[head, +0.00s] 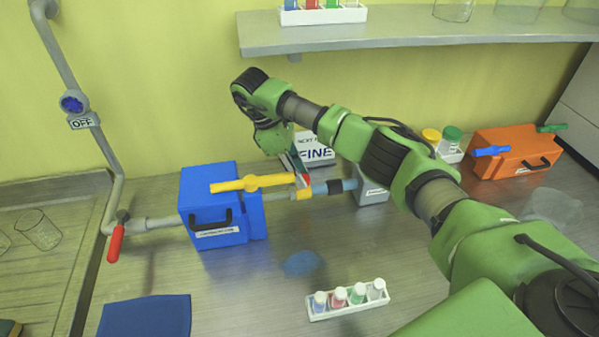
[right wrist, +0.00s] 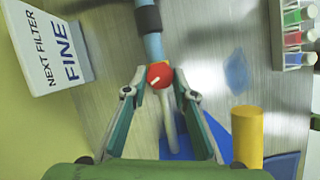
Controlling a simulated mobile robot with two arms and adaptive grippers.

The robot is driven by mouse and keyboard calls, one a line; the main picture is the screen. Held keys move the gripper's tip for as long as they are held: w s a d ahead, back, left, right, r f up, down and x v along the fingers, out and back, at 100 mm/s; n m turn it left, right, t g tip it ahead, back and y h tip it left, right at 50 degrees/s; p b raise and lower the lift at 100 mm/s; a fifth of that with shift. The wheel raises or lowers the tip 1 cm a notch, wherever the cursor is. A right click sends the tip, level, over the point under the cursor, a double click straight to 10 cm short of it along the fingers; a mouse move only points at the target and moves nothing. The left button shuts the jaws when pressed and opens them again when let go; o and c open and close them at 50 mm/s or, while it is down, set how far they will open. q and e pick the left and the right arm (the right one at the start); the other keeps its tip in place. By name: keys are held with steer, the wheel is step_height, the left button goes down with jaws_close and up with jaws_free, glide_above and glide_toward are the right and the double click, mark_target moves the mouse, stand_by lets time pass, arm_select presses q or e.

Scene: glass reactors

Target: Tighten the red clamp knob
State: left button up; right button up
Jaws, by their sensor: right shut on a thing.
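The red clamp knob (right wrist: 159,75) is a small round knob with a white mark, on the pipe joint. In the head view the red knob (head: 304,181) shows only partly, beside a yellow fitting (head: 303,193) on the light blue pipe (head: 349,184). My right gripper (right wrist: 159,79) is shut on the knob, one fingertip on each side of it. In the head view the right gripper (head: 299,174) points down at the joint and is partly hidden by its own arm. My left gripper is not in view.
A "FINE" sign (head: 316,153) stands behind. A white vial rack (head: 347,308) lies in front. An orange box (head: 515,150) is at right. A shelf (head: 420,33) hangs above.

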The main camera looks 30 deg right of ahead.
steer(key=m, duration=0.2)
steer(key=m+g+y, duration=0.1)
steer(key=m, duration=0.1)
steer(key=shift+w+d+r+m, duration=0.1)
steer(key=shift+w+d+m, duration=0.1)
steer(key=shift+m, duration=0.1)
steer(key=shift+m+g+y+p, duration=0.35)
steer(key=shift+m+y, duration=0.35)
steer(key=shift+m, duration=0.9)
steer(key=shift+w+d, duration=0.1)
steer(key=o, duration=1.1)
